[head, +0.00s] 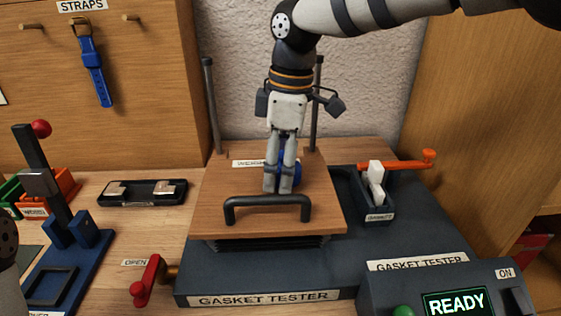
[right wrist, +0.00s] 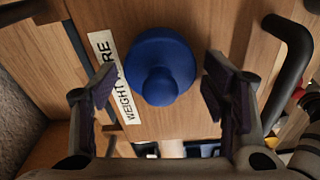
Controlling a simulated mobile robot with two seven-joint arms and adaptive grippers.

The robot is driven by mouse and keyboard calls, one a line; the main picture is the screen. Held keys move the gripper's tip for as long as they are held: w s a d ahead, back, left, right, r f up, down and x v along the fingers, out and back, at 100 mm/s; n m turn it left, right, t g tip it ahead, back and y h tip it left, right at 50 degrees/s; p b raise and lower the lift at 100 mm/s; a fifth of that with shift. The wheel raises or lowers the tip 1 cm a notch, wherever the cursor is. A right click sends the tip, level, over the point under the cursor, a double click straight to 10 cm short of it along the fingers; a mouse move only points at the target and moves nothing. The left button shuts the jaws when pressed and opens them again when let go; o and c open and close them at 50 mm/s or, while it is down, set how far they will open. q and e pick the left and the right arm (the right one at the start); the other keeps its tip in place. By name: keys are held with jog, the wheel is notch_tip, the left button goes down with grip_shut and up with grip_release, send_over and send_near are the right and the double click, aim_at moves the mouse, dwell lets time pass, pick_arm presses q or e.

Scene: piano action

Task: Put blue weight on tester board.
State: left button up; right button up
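The blue weight (right wrist: 160,68) stands on the wooden tester board (head: 210,205), beside the white "WEIGHT HERE" label (right wrist: 115,75). In the head view the blue weight (head: 297,172) is mostly hidden behind my right gripper (head: 281,190), which points down over the board. In the right wrist view my right gripper (right wrist: 165,92) is open, its two fingers apart with clear gaps on both sides of the weight. The fingers do not visibly touch it. My left gripper is out of view.
A black handle (head: 267,200) runs along the board's front edge, and two dark posts rise behind it. The gasket holder (head: 376,205) with an orange lever stands right. A red lever (head: 147,283) marked OPEN is front left. The control box (head: 445,290) reads READY.

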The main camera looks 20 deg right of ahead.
jog(key=r, duration=0.8)
jog(key=d+r, duration=0.1)
jog(key=r, duration=0.3)
jog(key=shift+s+r, duration=0.1)
jog(key=shift+s, duration=0.05)
